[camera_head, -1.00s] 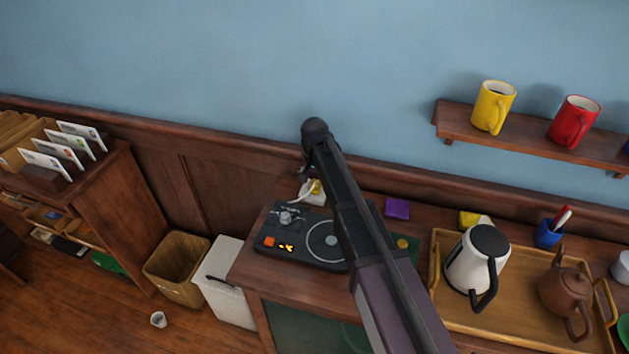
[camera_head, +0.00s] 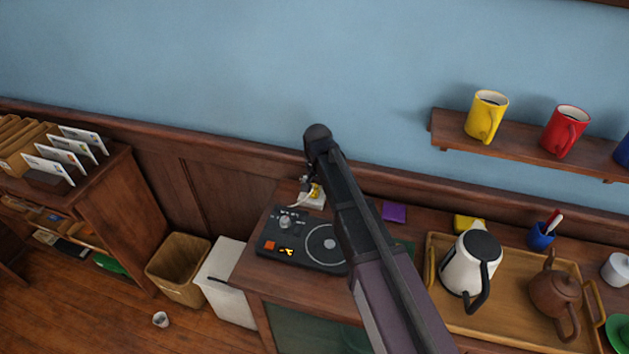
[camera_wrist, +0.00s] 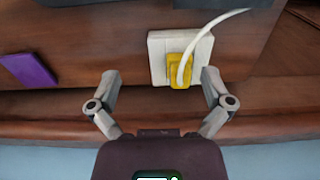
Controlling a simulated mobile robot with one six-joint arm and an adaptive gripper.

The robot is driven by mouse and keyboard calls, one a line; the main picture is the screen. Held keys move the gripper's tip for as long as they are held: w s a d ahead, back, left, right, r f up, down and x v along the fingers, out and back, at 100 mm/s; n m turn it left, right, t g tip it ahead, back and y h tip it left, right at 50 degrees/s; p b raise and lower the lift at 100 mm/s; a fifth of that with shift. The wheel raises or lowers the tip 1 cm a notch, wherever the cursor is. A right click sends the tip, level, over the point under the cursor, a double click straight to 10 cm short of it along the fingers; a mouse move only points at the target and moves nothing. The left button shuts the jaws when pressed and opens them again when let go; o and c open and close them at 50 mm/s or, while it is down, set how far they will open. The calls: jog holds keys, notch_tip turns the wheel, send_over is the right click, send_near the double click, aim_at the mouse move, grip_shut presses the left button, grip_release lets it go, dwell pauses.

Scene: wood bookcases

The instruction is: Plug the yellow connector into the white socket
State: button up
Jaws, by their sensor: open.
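The yellow connector (camera_wrist: 180,70) lies against the front of the white socket (camera_wrist: 157,62) in the wrist view, with a white cable curving up and right from it. I cannot tell how far it is seated. In the head view the connector (camera_head: 316,191) and the socket (camera_head: 313,203) show small at the back of the cabinet top, partly behind my gripper. My gripper (camera_wrist: 160,88) is open, its fingertips on either side of the connector, apart from it. The right fingertip is near the socket's edge.
A black turntable (camera_head: 300,253) stands just in front of the socket. A purple block (camera_head: 394,212) lies to its right. Further right is a wooden tray (camera_head: 433,262) with a kettle (camera_head: 467,264) and a teapot (camera_head: 553,293). The wall and its wooden ledge are close behind.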

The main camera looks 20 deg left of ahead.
jog(key=s+d+f+b, duration=0.1)
jog(key=s+d, duration=0.1)
jog(key=s, duration=0.1)
jog(key=s+d+f, duration=0.1)
jog(key=s+d, duration=0.2)
jog(key=s, duration=0.1)
jog(key=s+d+f+b, duration=0.1)
jog(key=s+d, duration=0.1)
jog(key=s, duration=0.2)
jog(key=shift+s+d+b, duration=0.15)
jog(key=shift+d+b, duration=0.15)
jog(key=shift+b, duration=0.05)
dwell(0.5)
